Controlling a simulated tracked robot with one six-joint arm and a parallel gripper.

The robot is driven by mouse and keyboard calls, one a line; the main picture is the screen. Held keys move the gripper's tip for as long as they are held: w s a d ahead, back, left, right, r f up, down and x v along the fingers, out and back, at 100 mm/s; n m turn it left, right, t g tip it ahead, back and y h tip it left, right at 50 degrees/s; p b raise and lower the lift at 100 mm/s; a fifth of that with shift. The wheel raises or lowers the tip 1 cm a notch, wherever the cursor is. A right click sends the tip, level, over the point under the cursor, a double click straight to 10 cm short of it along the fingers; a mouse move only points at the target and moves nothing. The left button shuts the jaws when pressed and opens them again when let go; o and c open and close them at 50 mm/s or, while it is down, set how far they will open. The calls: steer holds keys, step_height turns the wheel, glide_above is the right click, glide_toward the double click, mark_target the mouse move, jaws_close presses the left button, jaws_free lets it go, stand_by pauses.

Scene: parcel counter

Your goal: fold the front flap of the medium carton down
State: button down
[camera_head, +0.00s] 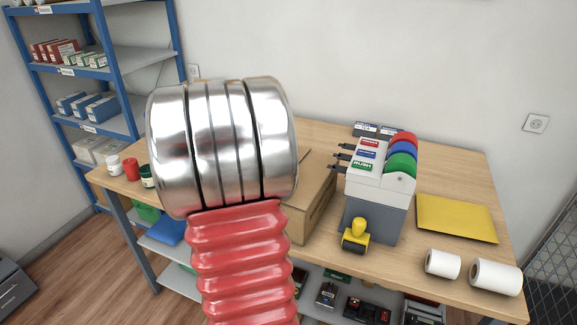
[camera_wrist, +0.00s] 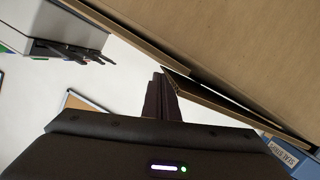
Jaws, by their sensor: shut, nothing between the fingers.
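The medium carton (camera_head: 312,210) is brown cardboard and stands on the table in the head view, mostly hidden behind my arm. In the wrist view brown cardboard of the carton (camera_wrist: 245,45) fills the upper right, very close. A thin cardboard flap (camera_wrist: 212,100) sticks out at an angle from its edge; I cannot tell for sure which flap it is. My gripper (camera_wrist: 158,82) is shut and empty, its dark fingertips close beside the flap's end. I cannot tell whether they touch it. My gripper is hidden in the head view.
A yellow envelope (camera_head: 456,218) and white rolls (camera_head: 495,276) lie farther right. Small jars (camera_head: 131,169) stand left. A blue box (camera_wrist: 285,150) shows in the wrist view.

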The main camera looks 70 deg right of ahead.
steer(key=shift+s+r, duration=0.1)
steer(key=shift+r, duration=0.15)
steer(key=r, duration=0.3)
steer(key=shift+w+a+r, duration=0.35)
steer(key=shift+a, duration=0.05)
steer(key=v, duration=0.7)
steer(key=shift+s+a+r, duration=0.15)
steer(key=shift+s+a, duration=0.05)
steer(key=shift+a, duration=0.1)
steer(key=shift+a+r, duration=0.15)
steer(key=shift+a, duration=0.6)
